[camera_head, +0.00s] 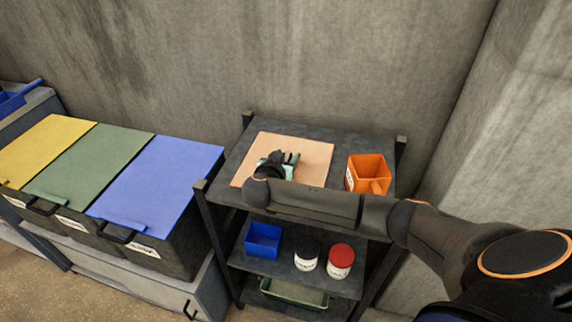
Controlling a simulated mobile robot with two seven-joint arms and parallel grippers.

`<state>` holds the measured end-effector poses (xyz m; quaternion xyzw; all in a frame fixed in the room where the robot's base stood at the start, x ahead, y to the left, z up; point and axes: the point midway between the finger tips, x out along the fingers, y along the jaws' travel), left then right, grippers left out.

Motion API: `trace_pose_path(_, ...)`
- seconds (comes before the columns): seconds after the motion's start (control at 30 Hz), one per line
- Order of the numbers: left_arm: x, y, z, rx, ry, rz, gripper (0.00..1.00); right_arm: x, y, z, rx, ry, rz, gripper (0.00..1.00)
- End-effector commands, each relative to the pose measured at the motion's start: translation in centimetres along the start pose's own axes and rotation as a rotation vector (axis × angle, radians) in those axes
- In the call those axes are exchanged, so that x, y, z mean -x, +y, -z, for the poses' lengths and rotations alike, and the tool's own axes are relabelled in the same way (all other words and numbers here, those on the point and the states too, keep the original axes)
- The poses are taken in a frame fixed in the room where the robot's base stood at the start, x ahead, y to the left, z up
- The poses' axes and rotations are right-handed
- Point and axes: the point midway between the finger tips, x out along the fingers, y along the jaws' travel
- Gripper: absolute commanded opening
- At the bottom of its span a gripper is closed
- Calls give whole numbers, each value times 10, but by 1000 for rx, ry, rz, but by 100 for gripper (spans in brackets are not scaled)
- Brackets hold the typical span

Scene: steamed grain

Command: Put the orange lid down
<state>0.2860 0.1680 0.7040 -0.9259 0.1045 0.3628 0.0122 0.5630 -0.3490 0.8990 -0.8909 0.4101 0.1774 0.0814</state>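A flat, pale orange square panel (312,152), which looks like the orange lid, lies on or just above the top of the dark shelf rack (345,137). I cannot tell whether it touches the surface. My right arm reaches in from the right across the front of the rack. My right gripper (288,158) is over the middle of the panel, with small teal parts showing beside it. The wrist hides the fingertips, so its opening and any grip are unclear. My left gripper is out of view.
An orange box with a handle (367,171) stands right of the panel. Below are a blue bin (263,238), a black-lidded jar (307,256) and a red-lidded jar (340,260). Bins with yellow (45,147), green (88,165) and blue lids (165,180) stand left. A concrete wall is behind.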

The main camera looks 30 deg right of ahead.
Motion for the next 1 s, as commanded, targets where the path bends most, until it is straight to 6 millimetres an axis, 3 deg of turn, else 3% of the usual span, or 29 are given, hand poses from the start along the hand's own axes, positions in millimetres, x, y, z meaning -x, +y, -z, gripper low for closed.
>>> trace_pose_path(0.07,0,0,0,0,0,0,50,0,0,0,0,0,0,41)
trace_pose_path(0.43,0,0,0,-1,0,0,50,0,0,0,0,0,0,0)
trace_pose_path(1.0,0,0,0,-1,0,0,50,0,0,-1,0,-1,0,0)
